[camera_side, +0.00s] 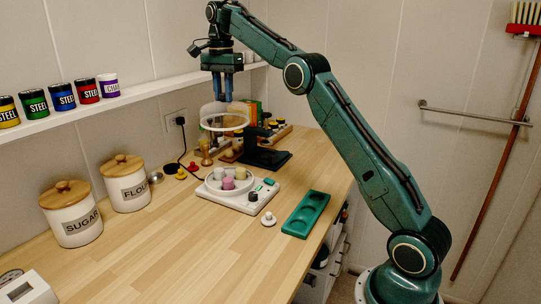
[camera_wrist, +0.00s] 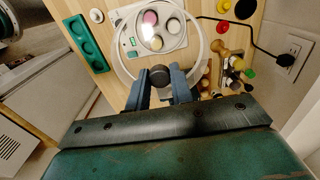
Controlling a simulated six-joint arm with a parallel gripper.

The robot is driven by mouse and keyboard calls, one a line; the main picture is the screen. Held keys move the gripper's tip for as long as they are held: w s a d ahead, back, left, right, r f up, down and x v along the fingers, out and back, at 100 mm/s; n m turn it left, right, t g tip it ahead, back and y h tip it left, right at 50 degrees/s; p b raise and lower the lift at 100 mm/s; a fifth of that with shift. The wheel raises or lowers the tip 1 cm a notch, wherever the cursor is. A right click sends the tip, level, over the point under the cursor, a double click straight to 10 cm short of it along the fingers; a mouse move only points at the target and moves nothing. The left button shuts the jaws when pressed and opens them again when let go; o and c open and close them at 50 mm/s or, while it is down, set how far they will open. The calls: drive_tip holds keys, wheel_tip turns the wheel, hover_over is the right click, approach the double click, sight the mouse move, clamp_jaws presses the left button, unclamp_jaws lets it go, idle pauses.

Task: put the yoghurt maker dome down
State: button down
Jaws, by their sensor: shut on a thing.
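The yoghurt maker dome (camera_side: 224,129) is clear with a white rim. It hangs level in the air under my gripper (camera_side: 222,97), above the back part of the counter. In the wrist view my gripper (camera_wrist: 160,82) is shut on the dome's dark knob (camera_wrist: 160,75), and the dome's pale rim (camera_wrist: 114,50) rings the fingertips. The white yoghurt maker (camera_side: 247,203) sits on the counter, uncovered, with several coloured jars in its round well. The base also shows through and beyond the dome in the wrist view (camera_wrist: 178,40).
A green tray (camera_side: 306,214) with recesses and a small white lid (camera_side: 268,219) lie right of the maker. A black stand (camera_side: 268,157) and small bottles are behind. Sugar (camera_side: 71,213) and flour (camera_side: 125,183) canisters stand left. The front counter is largely clear.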

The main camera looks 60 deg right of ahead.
idle(0.3)
drive_tip(key=s+d+f, duration=0.3)
drive_tip(key=s+d, duration=1.6)
drive_tip(key=s, duration=0.2)
drive_tip(key=shift+f, duration=0.15)
wheel_tip(320, 180, down, 20)
drive_tip(key=shift+r, duration=0.1)
idle(0.3)
drive_tip(key=c, duration=1.2)
unclamp_jaws()
drive_tip(key=shift+c, duration=0.2)
